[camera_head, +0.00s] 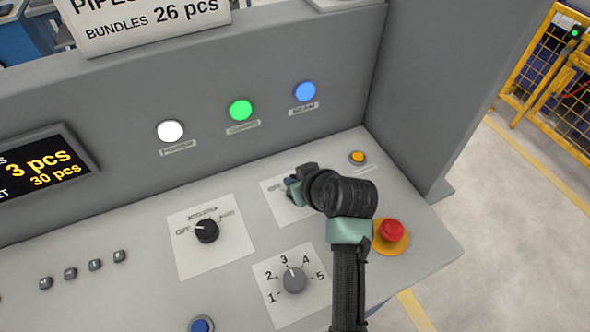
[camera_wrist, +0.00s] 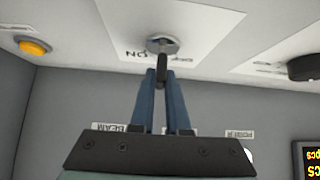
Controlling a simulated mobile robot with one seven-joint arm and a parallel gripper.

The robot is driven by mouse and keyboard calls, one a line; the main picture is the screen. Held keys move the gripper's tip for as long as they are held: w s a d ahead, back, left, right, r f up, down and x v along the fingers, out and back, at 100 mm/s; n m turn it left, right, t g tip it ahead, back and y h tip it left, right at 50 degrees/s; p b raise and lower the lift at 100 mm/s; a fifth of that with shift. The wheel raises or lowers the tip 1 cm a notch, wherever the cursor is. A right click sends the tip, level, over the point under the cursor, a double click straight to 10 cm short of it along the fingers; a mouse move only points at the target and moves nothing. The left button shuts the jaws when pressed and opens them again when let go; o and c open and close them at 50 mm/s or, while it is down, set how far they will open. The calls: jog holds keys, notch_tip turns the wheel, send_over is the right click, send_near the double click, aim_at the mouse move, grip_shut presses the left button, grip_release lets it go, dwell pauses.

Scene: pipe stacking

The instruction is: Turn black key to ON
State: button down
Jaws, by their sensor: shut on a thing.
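The black key (camera_wrist: 161,62) sits in a round silver lock (camera_wrist: 163,44) on a white label plate (camera_wrist: 195,30). In the wrist view, which shows the panel upside down, the two blue fingers of my gripper (camera_wrist: 160,78) close on the key from both sides. The word ON shows beside the lock; the other word is partly covered. In the head view my gripper (camera_head: 292,190) is at the label plate (camera_head: 270,190), and the key is hidden behind it. The key's exact angle is hard to tell.
A black selector knob (camera_head: 206,230) is left of the key plate, and a numbered grey dial (camera_head: 294,279) is in front. A red emergency button (camera_head: 392,230) is close to my wrist on the right. A small orange button (camera_head: 357,157) is behind. White, green and blue lamps line the back wall.

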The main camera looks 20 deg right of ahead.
jog(key=m+h+p, duration=0.2)
jog(key=shift+a+r+m, duration=0.1)
jog(key=shift+r+m, duration=0.15)
jog(key=shift+m, duration=0.15)
jog(key=m+h+p, duration=0.1)
jog(key=m+h, duration=0.1)
jog(key=shift+f+m+g+p, duration=0.1)
jog(key=shift+m+g+p, duration=0.2)
jog(key=shift+m+g, duration=0.1)
jog(key=shift+f+m+g+h, duration=0.1)
jog(key=shift+m+g+h, duration=0.7)
jog(key=shift+m+h, duration=0.95)
jog(key=shift+m+y, duration=0.25)
jog(key=shift+m, duration=0.1)
jog(key=c, duration=0.9)
grip_release()
